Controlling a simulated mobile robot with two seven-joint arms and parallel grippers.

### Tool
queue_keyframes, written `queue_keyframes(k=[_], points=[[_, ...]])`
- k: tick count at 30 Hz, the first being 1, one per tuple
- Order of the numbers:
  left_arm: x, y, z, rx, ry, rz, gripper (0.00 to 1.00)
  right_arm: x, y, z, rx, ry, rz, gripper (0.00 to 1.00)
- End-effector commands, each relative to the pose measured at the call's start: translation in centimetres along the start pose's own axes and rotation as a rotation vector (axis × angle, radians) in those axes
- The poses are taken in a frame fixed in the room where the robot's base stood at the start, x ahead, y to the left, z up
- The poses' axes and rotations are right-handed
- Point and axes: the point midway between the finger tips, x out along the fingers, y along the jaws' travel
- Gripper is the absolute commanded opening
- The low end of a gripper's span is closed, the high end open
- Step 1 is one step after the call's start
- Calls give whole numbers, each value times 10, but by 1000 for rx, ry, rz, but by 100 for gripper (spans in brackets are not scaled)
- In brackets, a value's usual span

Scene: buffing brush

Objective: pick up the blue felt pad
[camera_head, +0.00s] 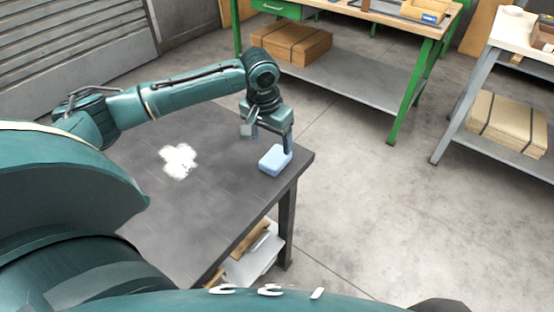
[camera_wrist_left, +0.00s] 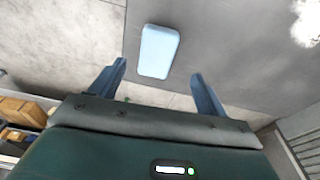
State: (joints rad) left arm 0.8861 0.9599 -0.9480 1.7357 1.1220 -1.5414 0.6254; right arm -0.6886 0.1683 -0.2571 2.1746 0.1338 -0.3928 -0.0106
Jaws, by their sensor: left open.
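The blue felt pad (camera_head: 274,161) is a light blue block with rounded edges. It lies on the dark table (camera_head: 215,215) near its right corner. In the left wrist view the pad (camera_wrist_left: 158,51) sits ahead of the fingertips, roughly centred between them. My left gripper (camera_head: 268,142) is open and empty, with its fingers just above and behind the pad in the head view. Its two spread fingers also show in the left wrist view (camera_wrist_left: 160,75). I cannot tell the exact height gap. My right gripper is not in view.
A white patch (camera_head: 179,161) marks the tabletop left of the pad. The table's right edge is close to the pad. A green-legged workbench (camera_head: 391,25) with a brown box (camera_head: 291,43) stands behind. A grey-framed bench (camera_head: 482,75) stands at right. The floor between is clear.

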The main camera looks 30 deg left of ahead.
Motion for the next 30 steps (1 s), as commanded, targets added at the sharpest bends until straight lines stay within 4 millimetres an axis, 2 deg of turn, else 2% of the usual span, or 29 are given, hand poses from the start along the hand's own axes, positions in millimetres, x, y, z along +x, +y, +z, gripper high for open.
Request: queue_keyframes(k=[3, 8, 15, 18, 26, 30], points=[[16, 0, 0, 0, -1, 0, 75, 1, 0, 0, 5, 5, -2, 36], [25, 1, 0, 0, 1, 0, 75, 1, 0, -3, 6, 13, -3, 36], [60, 5, -2, 0, 0, -1, 75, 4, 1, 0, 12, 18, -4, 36], [70, 5, -3, 1, 2, -1, 75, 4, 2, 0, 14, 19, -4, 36], [72, 5, -3, 2, 2, 0, 75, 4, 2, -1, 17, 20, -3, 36], [72, 5, -3, 2, 2, 0, 66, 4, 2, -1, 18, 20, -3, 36]])
